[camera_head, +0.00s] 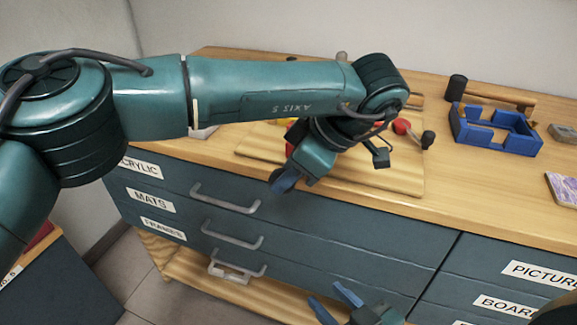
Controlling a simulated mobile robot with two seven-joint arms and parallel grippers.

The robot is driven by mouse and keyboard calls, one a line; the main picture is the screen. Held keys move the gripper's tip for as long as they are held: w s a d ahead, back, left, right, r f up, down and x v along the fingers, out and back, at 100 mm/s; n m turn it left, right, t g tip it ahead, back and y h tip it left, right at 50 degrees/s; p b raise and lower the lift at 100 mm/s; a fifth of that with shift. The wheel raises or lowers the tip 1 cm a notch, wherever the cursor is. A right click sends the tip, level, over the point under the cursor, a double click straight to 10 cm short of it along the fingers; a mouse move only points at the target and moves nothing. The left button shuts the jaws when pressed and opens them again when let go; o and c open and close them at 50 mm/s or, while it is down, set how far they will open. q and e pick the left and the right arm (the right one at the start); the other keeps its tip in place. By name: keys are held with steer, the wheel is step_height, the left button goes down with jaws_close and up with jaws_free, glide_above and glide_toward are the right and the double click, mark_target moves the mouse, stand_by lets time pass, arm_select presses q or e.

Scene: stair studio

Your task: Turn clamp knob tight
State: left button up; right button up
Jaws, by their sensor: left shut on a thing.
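My left arm reaches in from the left over the worktop. Its gripper (284,180) points down at the front edge of the wooden board (395,178). It is shut on what seems to be the clamp knob, which its fingers and wrist mostly hide. A red part (291,149), perhaps of the clamp, shows just above the fingers. Another red part (402,127) with a black end (428,139) sticks out to the right of my wrist. My right gripper (325,293) is open and empty, low in front of the drawers.
A blue open holder (497,140) stands at the right, with a black-headed mallet (457,88) behind it. A purple patterned tile (563,188) lies at the right edge. Drawers with handles (226,198) face me below. The worktop between board and holder is clear.

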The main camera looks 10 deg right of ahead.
arm_select(q)
steer(key=shift+s+f+y, duration=0.3)
steer(key=shift+s, duration=0.05)
steer(key=o, duration=0.8)
steer(key=shift+a+r, duration=0.1)
steer(key=shift+a, duration=0.05)
arm_select(e)
steer(key=shift+s+a, duration=0.1)
steer(key=shift+s, duration=0.05)
arm_select(q)
steer(key=shift+r, duration=0.15)
steer(key=shift+w, duration=0.1)
